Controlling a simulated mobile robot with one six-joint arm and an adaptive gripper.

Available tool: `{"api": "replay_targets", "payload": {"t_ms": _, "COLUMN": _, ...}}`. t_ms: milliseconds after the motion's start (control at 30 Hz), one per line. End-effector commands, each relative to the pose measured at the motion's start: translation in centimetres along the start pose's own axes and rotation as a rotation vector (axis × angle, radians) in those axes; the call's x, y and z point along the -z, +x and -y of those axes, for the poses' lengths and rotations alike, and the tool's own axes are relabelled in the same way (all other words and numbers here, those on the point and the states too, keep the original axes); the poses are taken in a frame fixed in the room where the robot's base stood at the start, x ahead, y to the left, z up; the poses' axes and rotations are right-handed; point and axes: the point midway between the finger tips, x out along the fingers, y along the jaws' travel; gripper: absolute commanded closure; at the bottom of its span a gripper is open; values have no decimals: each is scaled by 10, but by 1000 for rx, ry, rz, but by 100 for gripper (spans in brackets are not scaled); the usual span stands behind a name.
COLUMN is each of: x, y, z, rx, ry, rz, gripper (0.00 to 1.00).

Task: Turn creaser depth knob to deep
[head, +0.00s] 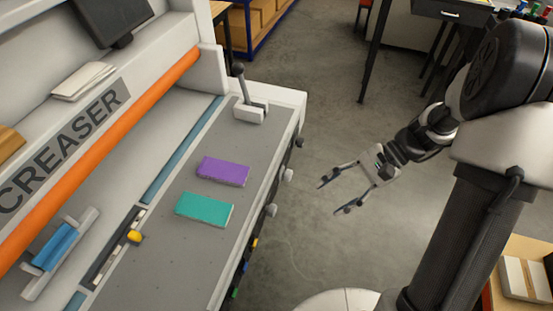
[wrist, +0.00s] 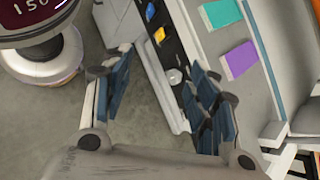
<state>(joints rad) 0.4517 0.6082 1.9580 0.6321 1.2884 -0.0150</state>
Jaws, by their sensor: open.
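The creaser (head: 62,150) is a large grey machine with an orange bar and a flat bed, at the left of the head view. Light grey round knobs stick out of its front side, one further back (head: 287,175) and one nearer (head: 271,210). I cannot tell which sets the depth, and no markings are readable. In the wrist view one light round knob (wrist: 175,76) shows between my fingers, close to the right one. My gripper (head: 331,197) is open and empty, to the right of the machine's front side and apart from it. It also frames the wrist view (wrist: 162,64).
A purple block (head: 222,171) and a teal block (head: 204,209) lie on the bed. A lever (head: 242,90) stands at the bed's far end. Yellow and blue parts sit on the machine's front (wrist: 159,35). Grey floor (head: 320,110) beside the machine is clear.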

Motion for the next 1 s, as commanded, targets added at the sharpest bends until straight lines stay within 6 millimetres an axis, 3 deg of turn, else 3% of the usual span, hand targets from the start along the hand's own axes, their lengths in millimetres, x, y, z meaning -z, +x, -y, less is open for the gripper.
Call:
{"api": "replay_targets", "payload": {"t_ms": 300, "x": 91, "y": 46, "z": -30, "rx": 355, "ry": 352, "rz": 311, "gripper": 46}}
{"api": "replay_targets", "payload": {"t_ms": 500, "x": 131, "y": 85, "z": -59, "rx": 576, "ry": 526, "rz": 457, "gripper": 46}}
{"api": "replay_targets", "payload": {"t_ms": 767, "x": 150, "y": 116, "z": -79, "rx": 732, "ry": 634, "rz": 543, "gripper": 46}}
{"api": "replay_targets", "payload": {"t_ms": 1000, "x": 147, "y": 132, "z": -66, "rx": 742, "ry": 643, "rz": 553, "gripper": 46}}
